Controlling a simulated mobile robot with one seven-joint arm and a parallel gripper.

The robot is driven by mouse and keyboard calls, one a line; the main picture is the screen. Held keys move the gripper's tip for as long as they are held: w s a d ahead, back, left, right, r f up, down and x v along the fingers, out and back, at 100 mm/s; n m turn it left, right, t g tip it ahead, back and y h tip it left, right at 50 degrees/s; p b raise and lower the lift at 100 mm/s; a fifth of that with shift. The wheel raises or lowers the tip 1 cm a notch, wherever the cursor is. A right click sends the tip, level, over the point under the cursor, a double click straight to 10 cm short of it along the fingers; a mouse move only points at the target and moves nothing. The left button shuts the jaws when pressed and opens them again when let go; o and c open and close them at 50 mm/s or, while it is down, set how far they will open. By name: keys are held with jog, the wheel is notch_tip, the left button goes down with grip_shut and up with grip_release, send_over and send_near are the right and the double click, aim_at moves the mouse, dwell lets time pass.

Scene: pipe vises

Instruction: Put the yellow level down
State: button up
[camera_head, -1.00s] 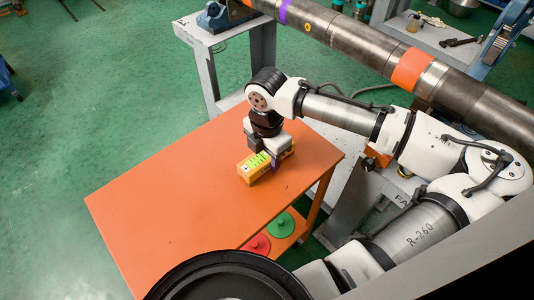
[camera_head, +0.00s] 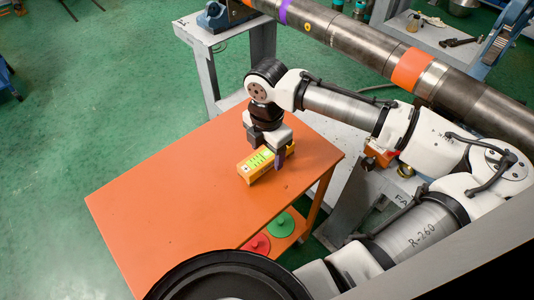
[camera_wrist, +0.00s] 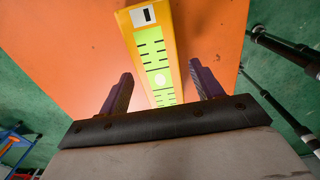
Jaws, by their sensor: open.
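The yellow level (camera_head: 256,165) lies flat on the orange table (camera_head: 170,190), near its right back part. It has a bright green face with black marks. My gripper (camera_head: 269,161) is just above and around the level's back end, its jaws apart. In the wrist view the level (camera_wrist: 155,50) runs up from between the two purple-grey fingers (camera_wrist: 160,90), with a gap on each side. The level's near end is hidden behind the gripper body.
A long steel pipe (camera_head: 460,95) with an orange band crosses the back right. A grey stand (camera_head: 210,50) is behind the table. Red (camera_head: 257,244) and green (camera_head: 279,225) discs sit on a lower shelf. The table's left side is clear.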

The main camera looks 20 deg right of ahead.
aim_at(267, 153)
notch_tip(267, 153, up, 10)
dwell(0.3)
jog(key=shift+r, duration=0.1)
dwell(0.3)
